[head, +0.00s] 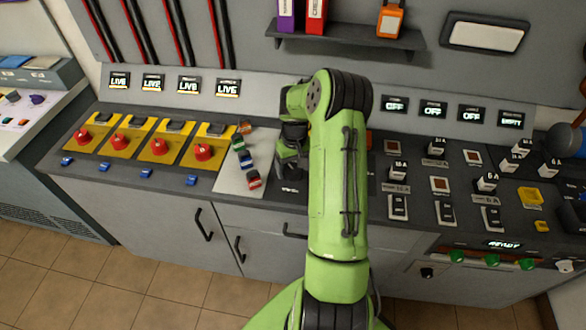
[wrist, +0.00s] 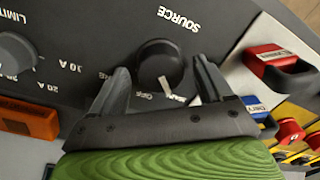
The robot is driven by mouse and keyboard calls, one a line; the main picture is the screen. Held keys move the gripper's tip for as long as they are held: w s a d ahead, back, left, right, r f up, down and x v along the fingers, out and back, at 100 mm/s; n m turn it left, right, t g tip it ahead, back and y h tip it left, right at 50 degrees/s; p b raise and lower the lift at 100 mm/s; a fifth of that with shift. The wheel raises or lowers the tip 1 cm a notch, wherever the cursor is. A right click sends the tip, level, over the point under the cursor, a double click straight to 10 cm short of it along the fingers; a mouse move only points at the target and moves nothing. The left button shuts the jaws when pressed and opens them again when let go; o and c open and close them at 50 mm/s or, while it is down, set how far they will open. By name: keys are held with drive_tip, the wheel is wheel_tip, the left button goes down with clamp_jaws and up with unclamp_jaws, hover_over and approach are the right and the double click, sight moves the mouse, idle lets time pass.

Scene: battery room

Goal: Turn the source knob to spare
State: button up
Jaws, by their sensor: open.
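The source knob (wrist: 160,62) is round and black, on a dark panel under the upside-down word SOURCE in the wrist view. A white mark shows at its lower edge, beside the word OFF. Other lettering near it is partly covered, and I cannot read "spare". My gripper (wrist: 161,68) is open, with one finger to the left of the knob and one to the right. I cannot tell whether either finger touches it. In the head view my gripper (head: 288,160) is low over the bench, and my arm hides the knob.
A limit knob (wrist: 14,52) with ampere labels and an orange block (wrist: 30,122) lie to the left in the wrist view. A red block (wrist: 278,62) is to the right. In the head view, red knobs on yellow plates (head: 160,146) stand left, and several switches (head: 438,147) right.

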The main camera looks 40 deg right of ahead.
drive_tip(key=shift+f, duration=0.3)
drive_tip(key=shift+c, duration=0.4)
drive_tip(key=c, duration=1)
drive_tip(key=shift+o, duration=0.2)
